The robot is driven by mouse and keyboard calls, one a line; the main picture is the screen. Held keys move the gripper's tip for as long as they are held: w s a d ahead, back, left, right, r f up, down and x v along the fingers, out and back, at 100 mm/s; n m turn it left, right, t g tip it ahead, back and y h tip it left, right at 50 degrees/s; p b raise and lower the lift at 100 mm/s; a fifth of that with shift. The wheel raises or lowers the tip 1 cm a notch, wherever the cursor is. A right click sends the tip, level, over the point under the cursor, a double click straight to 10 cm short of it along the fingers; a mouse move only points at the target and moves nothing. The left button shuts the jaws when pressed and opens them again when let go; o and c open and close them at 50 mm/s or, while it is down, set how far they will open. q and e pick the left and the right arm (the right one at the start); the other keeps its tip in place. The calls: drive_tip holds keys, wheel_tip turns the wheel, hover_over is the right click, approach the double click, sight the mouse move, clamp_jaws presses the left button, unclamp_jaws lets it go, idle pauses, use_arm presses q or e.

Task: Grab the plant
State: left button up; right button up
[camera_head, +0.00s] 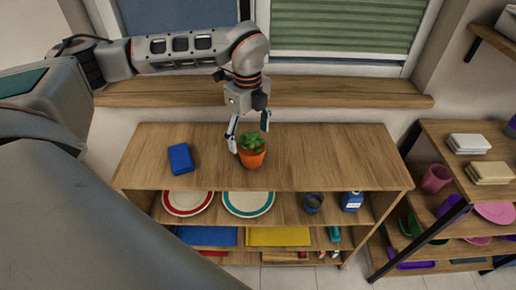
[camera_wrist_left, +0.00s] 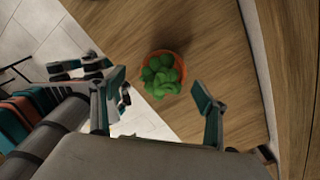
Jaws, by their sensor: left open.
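The plant (camera_head: 252,152) has green leaves in an orange pot and stands upright on the wooden shelf's top, near the middle. My left gripper (camera_head: 249,133) comes down from above and behind it, with its fingers spread and open. One finger is close to the pot's left side in the head view; I cannot tell whether it touches. In the left wrist view the plant (camera_wrist_left: 161,76) lies ahead, between and just beyond the fingertips of the open gripper (camera_wrist_left: 160,92), with nothing held.
A blue box (camera_head: 181,159) lies left of the plant on the shelf top (camera_head: 330,165), which is otherwise clear. Plates, a dark cup (camera_head: 313,203) and a blue bottle (camera_head: 352,201) stand on the shelf below. A window sill (camera_head: 340,92) runs behind. Another shelf stands right.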

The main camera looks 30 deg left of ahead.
sight(252, 150)
use_arm(q)
drive_tip(key=f, duration=0.6)
drive_tip(key=shift+w+d+f+p, duration=0.2)
drive_tip(key=shift+w+f+p, duration=0.1)
drive_tip(key=shift+f, duration=0.1)
drive_tip(key=shift+c, duration=0.5)
drive_tip(key=c, duration=1.4)
drive_tip(key=shift+r, duration=0.1)
